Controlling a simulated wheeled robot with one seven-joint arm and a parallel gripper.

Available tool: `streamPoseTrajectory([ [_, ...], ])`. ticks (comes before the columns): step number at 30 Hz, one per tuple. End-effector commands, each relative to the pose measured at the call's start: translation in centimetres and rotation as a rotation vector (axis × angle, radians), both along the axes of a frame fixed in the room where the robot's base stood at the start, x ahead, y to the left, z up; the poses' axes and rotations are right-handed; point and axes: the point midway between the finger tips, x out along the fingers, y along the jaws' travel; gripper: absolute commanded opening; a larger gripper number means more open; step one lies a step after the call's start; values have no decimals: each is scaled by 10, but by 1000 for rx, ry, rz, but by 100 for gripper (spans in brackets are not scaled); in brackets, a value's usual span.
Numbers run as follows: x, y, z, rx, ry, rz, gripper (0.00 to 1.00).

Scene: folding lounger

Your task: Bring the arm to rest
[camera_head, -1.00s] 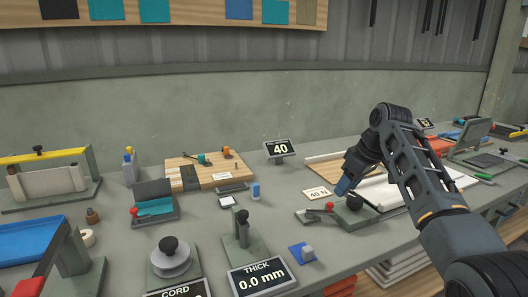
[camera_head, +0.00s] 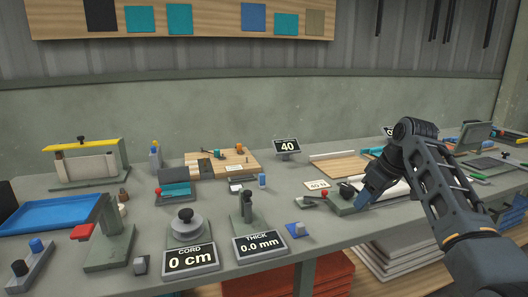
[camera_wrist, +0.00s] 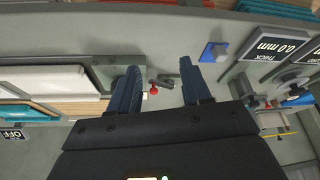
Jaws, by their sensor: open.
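My gripper (camera_head: 364,199) is at the right part of the bench, close to the front edge in the head view, with its blue fingers pointing down. In the wrist view my gripper (camera_wrist: 160,78) has its two dark blue fingers apart, with nothing held between them. A small fixture with a red-knobbed lever (camera_head: 324,194) and a black knob stands just left of the fingers in the head view. The red knob also shows in the wrist view (camera_wrist: 153,90), in line with the gap. I cannot tell the exact height of the fingers above the bench.
White rolls or boards lie behind the gripper. Stacked panels (camera_head: 400,259) sit under the bench.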

Motion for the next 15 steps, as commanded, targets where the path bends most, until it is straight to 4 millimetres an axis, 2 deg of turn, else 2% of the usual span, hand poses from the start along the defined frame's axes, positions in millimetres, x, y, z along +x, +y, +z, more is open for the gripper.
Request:
streamPoseTrajectory([
  [8,-8,10,-37,12,-25,-24,48],
  [15,-24,21,-84,29,-64,-65,48],
])
